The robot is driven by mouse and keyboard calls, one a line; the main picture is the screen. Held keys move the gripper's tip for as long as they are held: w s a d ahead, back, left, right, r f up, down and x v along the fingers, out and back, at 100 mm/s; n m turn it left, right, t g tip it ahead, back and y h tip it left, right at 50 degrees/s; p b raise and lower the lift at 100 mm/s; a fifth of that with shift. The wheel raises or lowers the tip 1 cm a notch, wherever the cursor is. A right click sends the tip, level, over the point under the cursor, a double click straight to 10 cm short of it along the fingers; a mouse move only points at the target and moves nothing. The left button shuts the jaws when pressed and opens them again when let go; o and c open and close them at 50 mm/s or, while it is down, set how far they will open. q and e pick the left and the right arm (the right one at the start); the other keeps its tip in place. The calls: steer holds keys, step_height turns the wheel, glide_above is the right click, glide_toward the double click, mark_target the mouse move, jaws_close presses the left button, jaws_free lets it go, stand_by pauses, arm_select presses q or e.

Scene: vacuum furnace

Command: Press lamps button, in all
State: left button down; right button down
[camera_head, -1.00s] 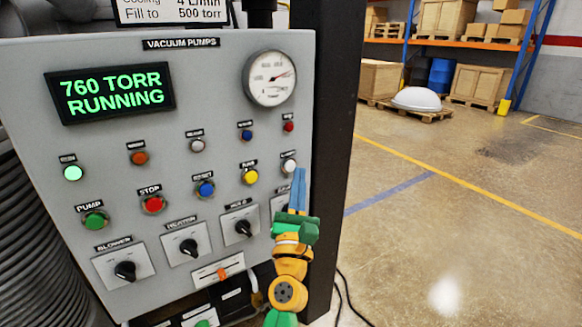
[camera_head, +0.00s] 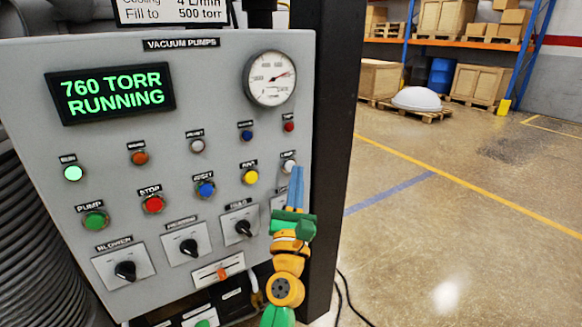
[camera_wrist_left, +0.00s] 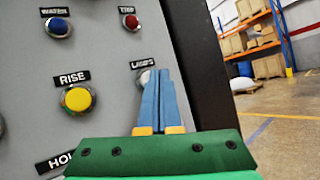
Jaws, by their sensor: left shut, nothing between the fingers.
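The lamps button is a white round button (camera_head: 288,166) at the right end of the lower button row on the grey panel (camera_head: 110,155). In the left wrist view it shows as a pale knob (camera_wrist_left: 144,78) under the "LAMPS" label, partly hidden behind my fingers. My left gripper (camera_head: 297,172) is shut and empty, with its blue fingertips pointing up at the button's right edge. In the left wrist view the fingertips (camera_wrist_left: 159,72) overlap the button; I cannot tell whether they touch it. My right gripper is not in view.
A yellow button (camera_head: 251,177) labelled "RISE" sits left of the lamps button. A small red button (camera_head: 289,127) is above it. Black rotary knobs (camera_head: 244,228) are below. A dark post (camera_head: 337,150) stands right of the panel, with open floor beyond.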

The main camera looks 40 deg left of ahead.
arm_select(q)
steer(key=shift+w+a, duration=0.15)
steer(key=shift+a, duration=0.15)
stand_by(0.5)
steer(key=shift+d, duration=0.15)
steer(key=shift+s+d, duration=0.3)
steer(key=shift+d, duration=0.25)
